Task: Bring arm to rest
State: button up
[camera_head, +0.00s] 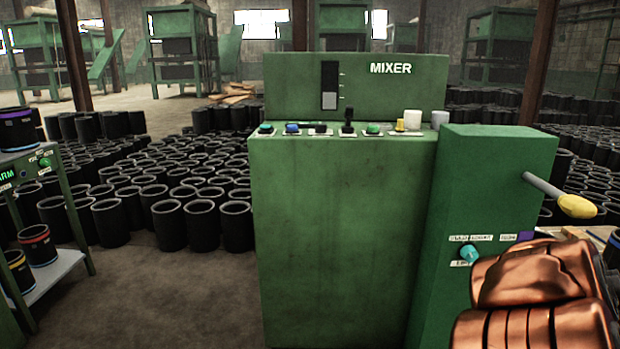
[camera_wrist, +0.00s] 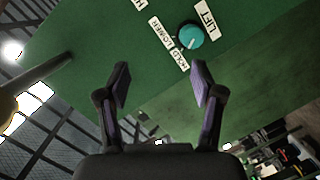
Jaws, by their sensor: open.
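My gripper (camera_wrist: 160,88) is open and empty in the wrist view, its two dark fingers with purplish pads spread apart. It faces a green panel that has a teal knob (camera_wrist: 190,37) with labels around it, among them LIFT, LOWER and HOLD. The knob lies beyond the fingertips, and a gap to the fingers shows in the picture. In the head view my copper-coloured arm covers the lower right, beside the same teal knob (camera_head: 469,252). A bit of purple finger shows above the arm there; most of the gripper is hidden.
The green mixer cabinet (camera_head: 340,240) stands at centre, with a lower green box (camera_head: 495,180) on its right. A lever with a yellow knob (camera_head: 577,206) sticks out near my arm. Black sleeves (camera_head: 170,225) crowd the floor behind. A shelf rack (camera_head: 60,265) stands at left.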

jog(key=s+a+r+m+g+h+p, duration=0.2)
jog(key=s+r+m+g+p, duration=0.15)
jog(key=r+p, duration=0.35)
jog(key=s+a+r+m+g+h+p, duration=0.1)
jog(key=s+r+m+g+p, duration=0.25)
jog(key=r+p, duration=0.35)
jog(key=s+a+r+m+g+y+p, duration=0.1)
jog(key=s+a+r+g+y+p, duration=0.2)
jog(key=s+a+p, duration=0.7)
jog(key=s+a+r+g+y+p, duration=0.3)
jog(key=s+a+r+g+p, duration=0.4)
jog(key=s+a, duration=0.9)
notch_tip(320, 180, up, 3)
jog(key=s+p, duration=0.2)
jog(key=shift+a+r+m+y+p, duration=0.2)
jog(key=shift+m+y+p, duration=0.1)
jog(key=shift+m+p, duration=0.1)
jog(key=shift+s+a+f+g, duration=0.1)
jog(key=shift+s+g, duration=0.15)
jog(key=shift+g, duration=0.05)
jog(key=shift+c, duration=0.2)
